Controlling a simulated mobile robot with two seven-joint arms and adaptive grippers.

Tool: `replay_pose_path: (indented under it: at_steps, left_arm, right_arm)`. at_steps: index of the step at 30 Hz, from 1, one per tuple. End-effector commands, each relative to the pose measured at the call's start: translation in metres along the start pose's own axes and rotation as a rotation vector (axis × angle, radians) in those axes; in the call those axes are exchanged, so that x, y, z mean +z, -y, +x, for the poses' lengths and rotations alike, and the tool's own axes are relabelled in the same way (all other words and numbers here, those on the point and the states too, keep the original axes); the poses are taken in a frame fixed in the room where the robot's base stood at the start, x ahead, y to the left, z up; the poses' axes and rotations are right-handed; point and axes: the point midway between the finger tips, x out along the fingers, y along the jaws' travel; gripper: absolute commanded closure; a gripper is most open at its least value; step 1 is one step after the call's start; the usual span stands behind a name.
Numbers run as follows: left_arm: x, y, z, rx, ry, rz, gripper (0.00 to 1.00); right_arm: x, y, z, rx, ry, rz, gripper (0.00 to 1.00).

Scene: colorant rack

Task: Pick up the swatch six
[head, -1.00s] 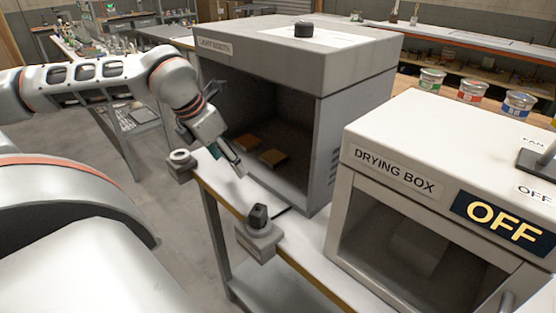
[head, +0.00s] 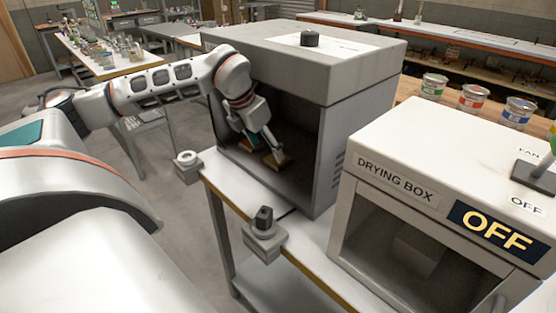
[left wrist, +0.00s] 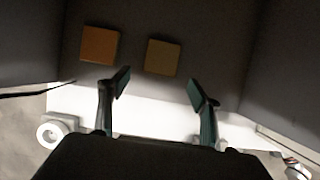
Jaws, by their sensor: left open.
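Two square swatches lie on the floor of the light booth (head: 365,70). In the left wrist view one is orange (left wrist: 100,45) and the other is tan-yellow (left wrist: 163,57). I see no number on either, so I cannot tell which is swatch six. My left gripper (left wrist: 158,90) is open and empty, its fingers on either side of a line toward the tan swatch, which lies just beyond the tips. In the head view my left gripper (head: 264,149) reaches into the booth, partly covering the swatches; a tan one (head: 278,161) shows by its fingertips. My right gripper is out of view.
The booth's side walls and roof close in around my left gripper. The drying box (head: 390,170) stands to the right.

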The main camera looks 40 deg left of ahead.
Motion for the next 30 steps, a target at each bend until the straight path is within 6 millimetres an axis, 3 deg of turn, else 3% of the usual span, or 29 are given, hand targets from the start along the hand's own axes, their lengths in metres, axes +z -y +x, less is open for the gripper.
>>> replay_pose_path:
  at_steps: [9, 16, 21, 30]
  left_arm:
    - [-0.002, 0.001, 0.047, -0.002, -0.004, 0.000, 0.36]
    - [-0.002, 0.000, 0.049, -0.001, -0.002, 0.000, 0.36]
    - [-0.002, 0.000, 0.049, -0.001, -0.002, 0.000, 0.74]
    - [-0.002, 0.000, 0.048, -0.001, -0.001, 0.000, 0.74]
  right_arm:
    - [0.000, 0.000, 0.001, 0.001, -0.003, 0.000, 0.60]
    - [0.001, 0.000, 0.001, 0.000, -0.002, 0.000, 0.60]
    - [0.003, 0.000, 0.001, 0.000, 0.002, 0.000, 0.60]
    - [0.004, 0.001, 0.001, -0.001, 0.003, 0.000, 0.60]
